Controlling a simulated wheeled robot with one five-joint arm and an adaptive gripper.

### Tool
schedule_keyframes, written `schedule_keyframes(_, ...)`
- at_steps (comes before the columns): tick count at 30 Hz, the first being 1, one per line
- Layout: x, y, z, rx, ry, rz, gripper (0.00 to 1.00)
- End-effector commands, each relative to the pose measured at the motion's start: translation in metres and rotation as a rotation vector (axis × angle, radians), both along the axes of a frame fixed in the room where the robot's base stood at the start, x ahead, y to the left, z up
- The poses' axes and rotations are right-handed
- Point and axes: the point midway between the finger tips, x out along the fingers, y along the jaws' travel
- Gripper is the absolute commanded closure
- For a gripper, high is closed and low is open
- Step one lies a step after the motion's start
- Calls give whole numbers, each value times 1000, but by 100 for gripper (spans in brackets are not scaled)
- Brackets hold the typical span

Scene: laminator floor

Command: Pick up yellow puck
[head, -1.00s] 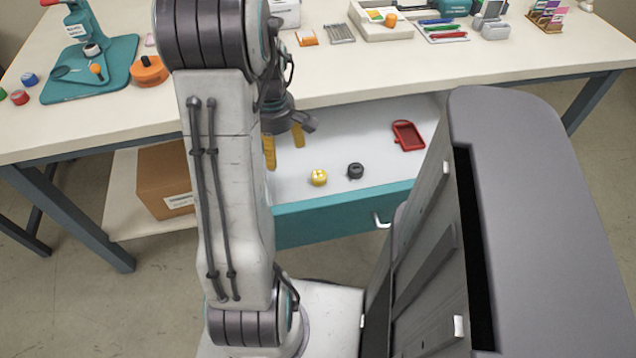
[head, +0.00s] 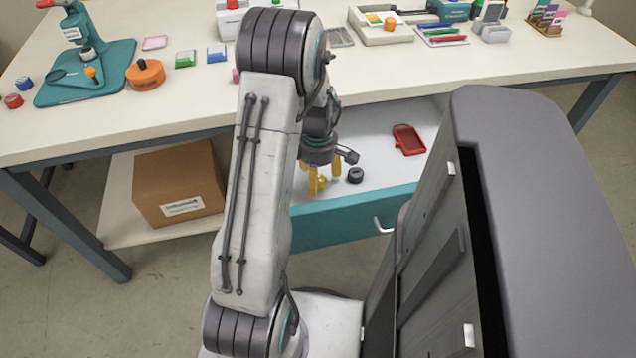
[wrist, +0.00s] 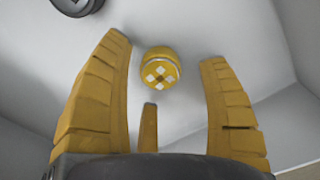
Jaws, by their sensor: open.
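The yellow puck (wrist: 160,69) has a pattern of pale diamonds on its face. It lies in the open drawer. In the wrist view it shows between and just beyond my fingertips, not touching them as far as I can see. In the head view the puck (head: 321,183) is partly hidden behind my yellow fingers. My gripper (wrist: 168,50) is open and empty, pointing down over the drawer; it also shows in the head view (head: 324,188).
A black puck (head: 355,175) lies right of the yellow one, and a red tray (head: 408,140) lies farther back in the drawer. The teal drawer front (head: 345,222) and the tabletop edge bound the space. A cardboard box (head: 178,180) sits on the lower shelf.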

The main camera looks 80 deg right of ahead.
Motion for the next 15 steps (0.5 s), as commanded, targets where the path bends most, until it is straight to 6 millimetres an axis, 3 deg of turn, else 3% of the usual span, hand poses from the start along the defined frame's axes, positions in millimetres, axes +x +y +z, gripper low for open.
schedule_keyframes(5,0,0,-15,1,0,0,31)
schedule_keyframes(15,0,0,-17,1,0,0,30)
